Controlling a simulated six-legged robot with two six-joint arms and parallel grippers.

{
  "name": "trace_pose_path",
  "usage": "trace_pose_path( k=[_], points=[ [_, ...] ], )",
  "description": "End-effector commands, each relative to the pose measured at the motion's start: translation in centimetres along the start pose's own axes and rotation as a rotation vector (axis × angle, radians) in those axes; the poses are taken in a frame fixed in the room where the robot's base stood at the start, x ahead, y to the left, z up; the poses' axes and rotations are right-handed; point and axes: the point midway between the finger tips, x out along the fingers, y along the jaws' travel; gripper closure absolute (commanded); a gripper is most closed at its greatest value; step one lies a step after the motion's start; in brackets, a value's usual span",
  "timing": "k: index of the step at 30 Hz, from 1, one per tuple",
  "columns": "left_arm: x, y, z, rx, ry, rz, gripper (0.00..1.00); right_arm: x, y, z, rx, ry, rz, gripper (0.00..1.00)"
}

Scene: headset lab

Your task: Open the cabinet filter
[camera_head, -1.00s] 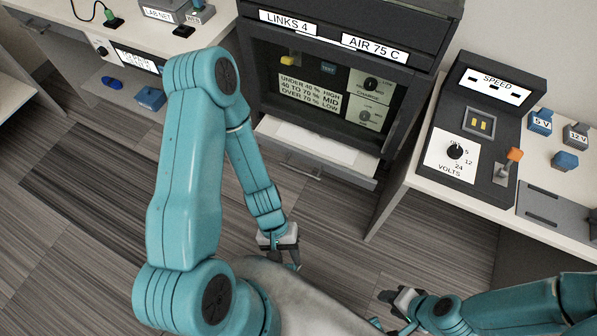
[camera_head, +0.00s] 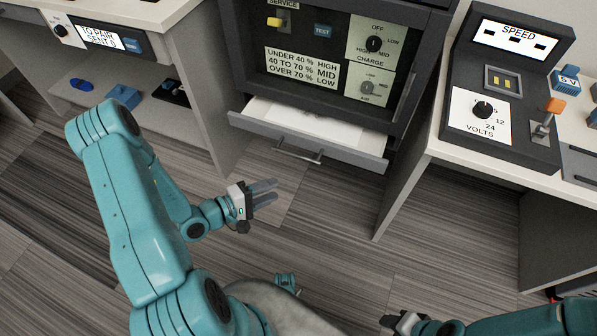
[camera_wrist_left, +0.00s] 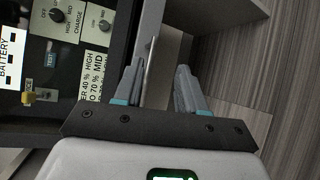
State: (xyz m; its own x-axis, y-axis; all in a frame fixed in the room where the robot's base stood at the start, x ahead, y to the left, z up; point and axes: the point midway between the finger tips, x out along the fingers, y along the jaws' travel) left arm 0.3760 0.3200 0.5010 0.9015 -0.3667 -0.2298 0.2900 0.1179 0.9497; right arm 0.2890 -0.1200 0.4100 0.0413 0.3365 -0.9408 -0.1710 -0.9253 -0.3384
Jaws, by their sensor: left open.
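The dark cabinet (camera_head: 228,60) stands ahead, with its control panel facing me. No part of it is legibly labelled as a filter. Below the panel, a grey drawer (camera_head: 368,160) is pulled partly out and shows a white sheet inside. Its bar handle (camera_head: 298,155) is on the front. My left gripper (camera_head: 272,192) is open and empty, below and left of the handle, fingers pointing right. In the left wrist view, the open fingers (camera_wrist_left: 158,88) appear on either side of the handle (camera_wrist_left: 149,66); contact cannot be told. My right gripper (camera_head: 392,322) is partly cut off at the bottom edge.
A right-hand desk (camera_head: 425,148) carries a SPEED console (camera_head: 468,140) with a dial and an orange-tipped lever. A left desk (camera_head: 165,12) has a shelf with a blue block (camera_head: 122,97). The striped floor before the drawer is clear.

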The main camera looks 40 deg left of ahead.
Motion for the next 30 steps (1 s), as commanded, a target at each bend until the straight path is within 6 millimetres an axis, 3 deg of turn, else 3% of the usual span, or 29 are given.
trace_pose_path(
  k=[1, 3, 8, 24, 30],
  points=[
    [-0.4, -1.0, -2.3, 0.034, 0.082, 0.036, 0.6, 1.5, 0.6, -0.1, 0.0, 0.001, 0.0, 0.57],
    [-1.1, -0.8, -4.2, 0.074, 0.164, 0.067, 0.6, 1.9, 0.7, -0.1, 0.0, 0.001, 0.0, 0.57],
    [-0.5, -0.2, -5.4, 0.103, 0.213, 0.087, 0.6, 2.0, 0.7, -0.1, -0.001, 0.002, 0.0, 0.57],
    [11.4, 0.8, -7.6, 0.101, 0.206, 0.086, 0.6, 4.2, 1.9, -0.6, 0.012, 0.014, 0.001, 0.57],
    [13.9, 1.1, -8.1, 0.099, 0.206, 0.084, 0.6, 4.7, 2.1, -0.8, 0.017, 0.018, 0.002, 0.57]
  ],
)
